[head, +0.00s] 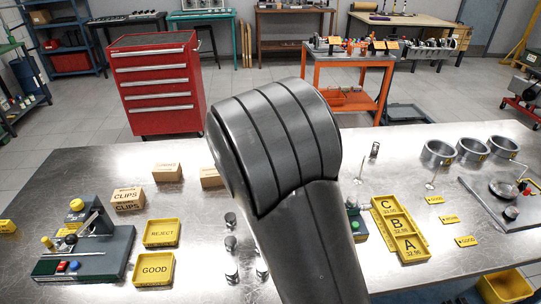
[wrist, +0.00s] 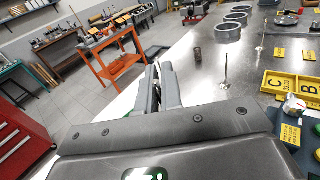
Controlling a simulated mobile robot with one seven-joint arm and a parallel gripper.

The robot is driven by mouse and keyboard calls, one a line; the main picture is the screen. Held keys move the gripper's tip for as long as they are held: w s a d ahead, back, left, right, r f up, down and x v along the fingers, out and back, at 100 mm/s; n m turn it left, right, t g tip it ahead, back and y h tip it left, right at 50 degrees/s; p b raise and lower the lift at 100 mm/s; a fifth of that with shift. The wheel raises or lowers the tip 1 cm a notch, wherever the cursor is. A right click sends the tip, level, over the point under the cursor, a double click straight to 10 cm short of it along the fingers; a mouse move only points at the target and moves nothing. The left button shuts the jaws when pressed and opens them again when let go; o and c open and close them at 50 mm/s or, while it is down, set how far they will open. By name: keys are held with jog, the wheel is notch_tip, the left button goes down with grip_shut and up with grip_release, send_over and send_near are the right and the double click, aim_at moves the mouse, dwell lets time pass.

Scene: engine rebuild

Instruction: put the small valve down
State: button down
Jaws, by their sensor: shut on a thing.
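My gripper (wrist: 157,72) shows in the wrist view, its fingers closed together on a thin, light piece that I take to be the small valve. The fingers hide most of it, so its head and tilt cannot be told. In the head view my arm hides the gripper. Two other valves stand stem-up on their heads on the steel bench (head: 90,180). The nearer valve (head: 358,180) is right of my arm and also shows in the wrist view (wrist: 224,86), right of the fingers. The farther valve (head: 431,185) is near the rings and also shows in the wrist view (wrist: 259,47).
A yellow C-B-A tray (head: 386,205), small yellow tags (head: 449,219) and several metal rings (head: 471,150) are on the right. A dark spring (head: 375,150) stands behind the nearer valve. REJECT (head: 161,246) and GOOD (head: 136,283) trays, a gauge stand (head: 105,255) and boxes (head: 128,204) are left.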

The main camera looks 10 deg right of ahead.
jog(key=w+a+x, duration=0.1)
jog(key=w+x, duration=0.1)
jog(key=x, duration=1.2)
jog(key=shift+w+a+f, duration=1)
jog(key=shift+a+f, duration=0.7)
jog(key=shift+f, duration=0.05)
jog(key=shift+w+a+f, duration=1)
jog(key=shift+a+f, duration=0.7)
jog(key=shift+a, duration=0.05)
jog(key=shift+w+a+f, duration=1)
jog(key=shift+a+f, duration=0.7)
jog(key=shift+f, duration=0.05)
jog(key=shift+f, duration=0.1)
jog(key=c, duration=1.6)
grip_release()
